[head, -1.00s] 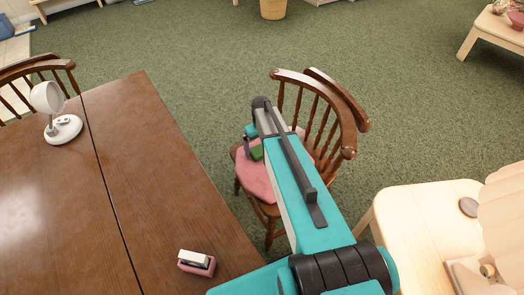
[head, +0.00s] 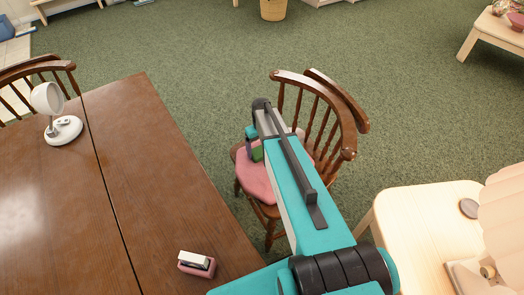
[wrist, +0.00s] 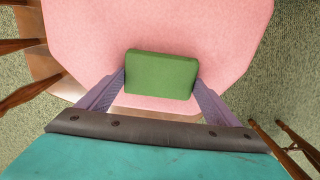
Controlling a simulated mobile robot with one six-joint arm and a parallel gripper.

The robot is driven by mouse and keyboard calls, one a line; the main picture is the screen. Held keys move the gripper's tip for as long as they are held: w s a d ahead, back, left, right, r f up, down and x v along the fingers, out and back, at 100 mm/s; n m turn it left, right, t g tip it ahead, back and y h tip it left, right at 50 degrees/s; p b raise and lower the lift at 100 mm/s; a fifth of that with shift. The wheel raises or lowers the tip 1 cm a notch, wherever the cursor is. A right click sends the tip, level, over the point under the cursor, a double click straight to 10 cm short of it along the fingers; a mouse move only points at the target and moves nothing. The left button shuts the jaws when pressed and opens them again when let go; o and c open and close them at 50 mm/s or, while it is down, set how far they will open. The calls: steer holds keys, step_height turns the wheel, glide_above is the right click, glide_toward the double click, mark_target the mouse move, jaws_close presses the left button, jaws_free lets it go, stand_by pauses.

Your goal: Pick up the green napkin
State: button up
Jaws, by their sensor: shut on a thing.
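The green napkin (wrist: 161,74) is a small folded green block over the pink chair seat. In the wrist view my gripper (wrist: 160,82) has its two purple fingers against the napkin's left and right sides, shut on it. I cannot tell whether the napkin is touching the seat or just above it. In the head view a bit of the napkin (head: 257,154) shows beside my teal arm, which hides most of my gripper.
The wooden chair (head: 325,115) has a pink cushion (head: 257,182) and a spindle back on the right. A brown table (head: 160,165) with a white lamp (head: 62,128) and a pink-and-white item (head: 196,263) stands left. A pale table (head: 425,225) stands right. Green carpet is open beyond.

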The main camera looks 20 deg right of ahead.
mark_target(261, 149)
steer(key=shift+r, duration=0.15)
steer(key=shift+r+p, duration=1)
steer(key=shift+r, duration=0.6)
steer(key=shift+s+a+r, duration=0.1)
steer(key=shift+s, duration=0.2)
steer(key=s+a, duration=0.1)
steer(key=s, duration=0.4)
steer(key=s+a+r, duration=0.1)
steer(key=s, duration=0.4)
steer(key=s+a+b, duration=0.1)
steer(key=s, duration=0.4)
steer(key=shift+a+r, duration=0.15)
steer(key=shift+a, duration=0.1)
